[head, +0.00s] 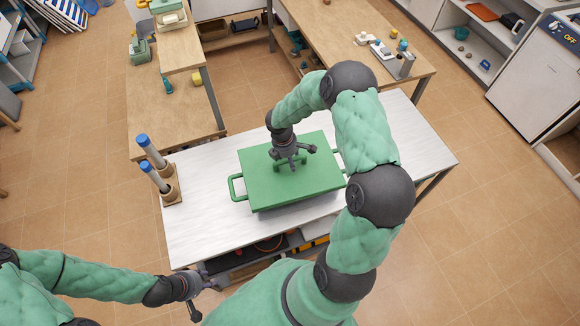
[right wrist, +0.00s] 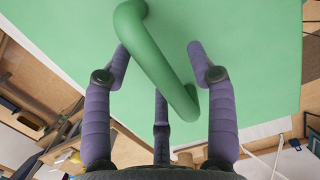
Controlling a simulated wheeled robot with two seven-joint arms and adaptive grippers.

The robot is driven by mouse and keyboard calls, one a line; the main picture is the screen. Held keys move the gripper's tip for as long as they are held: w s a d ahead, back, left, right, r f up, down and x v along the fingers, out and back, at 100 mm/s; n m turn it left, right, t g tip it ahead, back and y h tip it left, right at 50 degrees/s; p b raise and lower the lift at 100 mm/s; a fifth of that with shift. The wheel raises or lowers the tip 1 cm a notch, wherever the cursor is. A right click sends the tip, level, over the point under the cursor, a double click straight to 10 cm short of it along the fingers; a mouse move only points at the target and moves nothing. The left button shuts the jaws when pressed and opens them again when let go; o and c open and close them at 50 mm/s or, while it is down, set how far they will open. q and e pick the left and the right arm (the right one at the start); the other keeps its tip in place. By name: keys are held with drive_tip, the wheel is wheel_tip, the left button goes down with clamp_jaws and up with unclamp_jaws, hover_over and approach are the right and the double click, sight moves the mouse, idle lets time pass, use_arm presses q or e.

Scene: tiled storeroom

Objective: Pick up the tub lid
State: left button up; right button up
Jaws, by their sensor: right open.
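The green tub lid (head: 256,172) lies flat on top of the green tub (head: 295,202) on the white table. It also fills much of the right wrist view (right wrist: 250,40). The lid's raised bar handle (right wrist: 155,55) runs slantwise between my right fingers. My right gripper (head: 292,160) is above the middle of the lid, open around the handle. In the head view its fingers hide much of that handle. My left gripper (head: 203,292) is open and empty, low in front of the table's near left edge, away from the lid.
The white table (head: 200,225) has a wooden stand with two blue-topped cylinders (head: 155,165) at its left end. The right end of the tabletop (head: 425,150) is clear. Wooden benches (head: 150,100) with small items stand behind. A shelf with stored items is under the table.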

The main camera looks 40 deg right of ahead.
drive_tip(key=shift+f, duration=0.2)
idle(0.3)
clamp_jaws()
drive_tip(key=shift+r, duration=0.15)
